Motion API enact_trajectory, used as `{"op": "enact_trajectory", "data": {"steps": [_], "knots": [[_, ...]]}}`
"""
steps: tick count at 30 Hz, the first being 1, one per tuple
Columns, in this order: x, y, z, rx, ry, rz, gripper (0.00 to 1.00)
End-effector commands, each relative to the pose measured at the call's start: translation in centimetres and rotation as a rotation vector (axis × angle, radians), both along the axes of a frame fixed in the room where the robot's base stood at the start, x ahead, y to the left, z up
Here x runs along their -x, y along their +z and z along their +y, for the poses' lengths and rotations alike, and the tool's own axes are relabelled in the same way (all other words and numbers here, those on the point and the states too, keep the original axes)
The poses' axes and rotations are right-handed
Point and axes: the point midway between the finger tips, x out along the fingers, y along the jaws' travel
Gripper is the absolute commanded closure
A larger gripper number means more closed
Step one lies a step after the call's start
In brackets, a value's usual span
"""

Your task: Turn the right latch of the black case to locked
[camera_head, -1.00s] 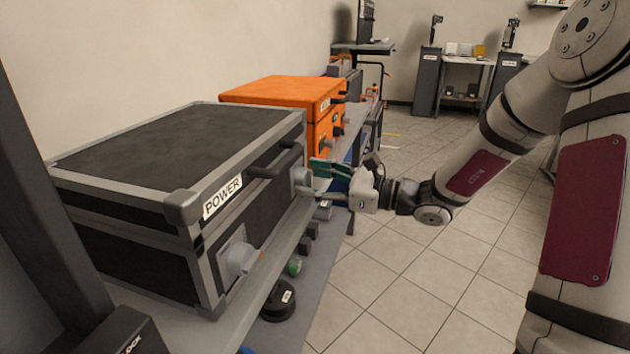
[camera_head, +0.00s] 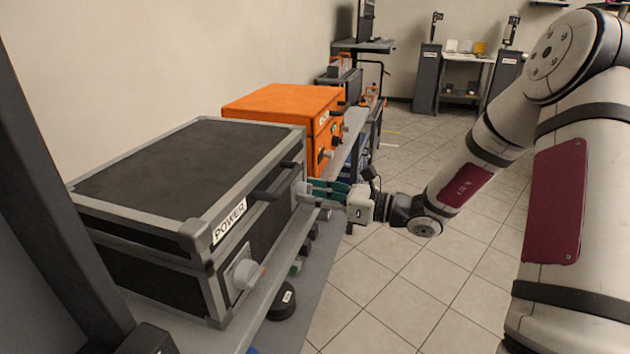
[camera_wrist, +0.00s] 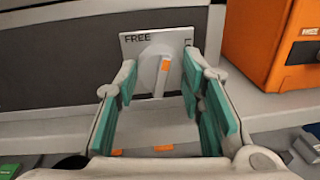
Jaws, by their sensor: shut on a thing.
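The black case (camera_head: 200,165), labelled POWER, sits closed on a grey shelf in the head view. Its right latch (camera_head: 301,190) is a grey knob on a pale plate at the far end of the front. My gripper (camera_head: 312,193) is at this latch, its green-padded fingers shut on the knob. In the wrist view, the latch knob (camera_wrist: 152,68) lies between the fingertips of my gripper (camera_wrist: 160,75). Its orange mark stands roughly upright. The plate reads FREE at upper left; a label at right is mostly hidden by a finger. The left latch (camera_head: 245,274) is nearer the camera.
An orange case (camera_head: 285,102) stands beyond the black case, also at right in the wrist view (camera_wrist: 265,50). The case handle (camera_head: 275,183) sticks out left of my gripper. Small items, including a black round one (camera_head: 282,304), lie below. Tiled floor (camera_head: 400,275) is open at right.

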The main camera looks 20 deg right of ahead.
Motion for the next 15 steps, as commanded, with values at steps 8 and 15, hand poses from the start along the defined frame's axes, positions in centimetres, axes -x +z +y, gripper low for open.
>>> {"op": "enact_trajectory", "data": {"steps": [8, 15], "knots": [[0.20, 0.48, 0.04, -0.137, 0.002, 0.191, 0.92], [0.16, 0.42, -0.01, -0.265, 0.001, 0.369, 0.92]]}}
